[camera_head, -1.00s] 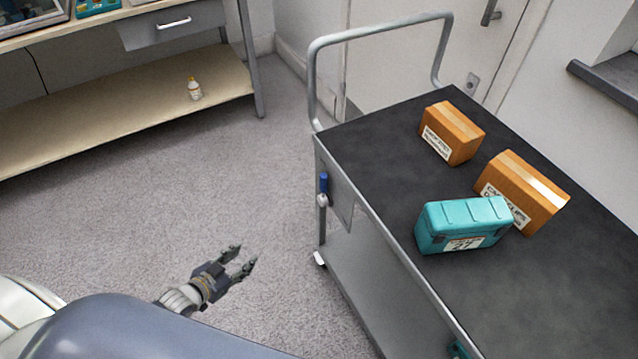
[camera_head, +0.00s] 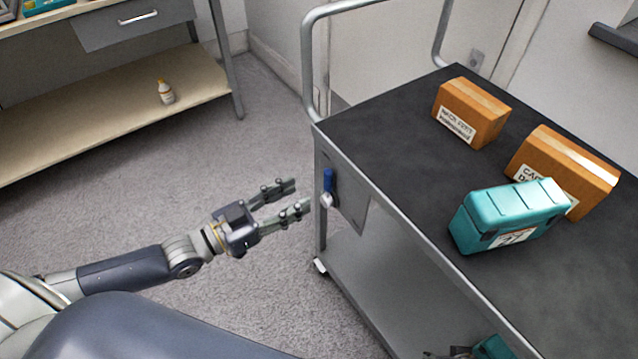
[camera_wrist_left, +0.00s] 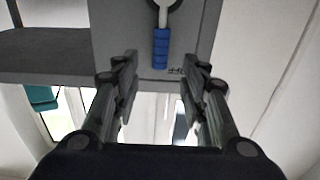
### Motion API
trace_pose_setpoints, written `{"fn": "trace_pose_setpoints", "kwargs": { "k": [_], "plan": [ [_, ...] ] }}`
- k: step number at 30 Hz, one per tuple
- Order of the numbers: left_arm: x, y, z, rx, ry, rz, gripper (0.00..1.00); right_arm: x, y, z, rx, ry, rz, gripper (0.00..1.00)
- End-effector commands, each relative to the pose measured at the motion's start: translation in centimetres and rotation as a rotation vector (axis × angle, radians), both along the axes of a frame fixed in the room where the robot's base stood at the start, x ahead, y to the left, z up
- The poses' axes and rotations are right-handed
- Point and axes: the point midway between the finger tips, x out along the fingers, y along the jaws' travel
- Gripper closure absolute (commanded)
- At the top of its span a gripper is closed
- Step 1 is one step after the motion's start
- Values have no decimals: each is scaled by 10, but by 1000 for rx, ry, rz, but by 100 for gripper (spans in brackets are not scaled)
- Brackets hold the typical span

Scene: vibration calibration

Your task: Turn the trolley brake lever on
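The trolley (camera_head: 375,150) has a black top and a grey metal frame. Its brake lever (camera_head: 328,182) has a blue grip and a pale pivot, on a plate at the trolley's near left corner; the grip points up in the head view. In the left wrist view the blue grip (camera_wrist_left: 161,46) shows ahead, beyond and between the fingertips. My left gripper (camera_head: 300,196) is open and empty, its fingertips just left of the lever and apart from it. Part of a dark gripper (camera_head: 455,352), seemingly my right, shows at the bottom edge; its fingers are unclear.
Two orange-brown boxes (camera_head: 472,112) (camera_head: 563,172) and a teal case (camera_head: 510,215) stand on the trolley top. Another teal item (camera_head: 492,347) shows low by the trolley. A workbench (camera_head: 110,115) with a bottle (camera_head: 166,92) on its lower shelf stands left. The carpet between is clear.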

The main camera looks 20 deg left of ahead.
Motion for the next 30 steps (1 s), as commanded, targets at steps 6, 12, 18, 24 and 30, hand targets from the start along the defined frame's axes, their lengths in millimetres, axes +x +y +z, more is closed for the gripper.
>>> {"fn": "trace_pose_setpoints", "kwargs": {
  "k": [6, 12, 18, 24, 30],
  "plan": [
    [27, -20, -1, -1, -3, 1, 60, -1, -1, 20, 1, -13, -1, 60],
    [47, -35, -1, 1, -2, 1, 60, -3, -1, 35, 1, -20, -3, 60],
    [56, -43, -1, 3, 0, 1, 60, -4, -1, 43, 1, -24, -3, 60],
    [58, -44, -1, 3, 1, 1, 60, -4, -1, 45, 1, -22, -3, 60],
    [57, -44, -1, 2, 1, 1, 78, -4, -2, 45, 1, -22, -4, 60]
  ]
}}
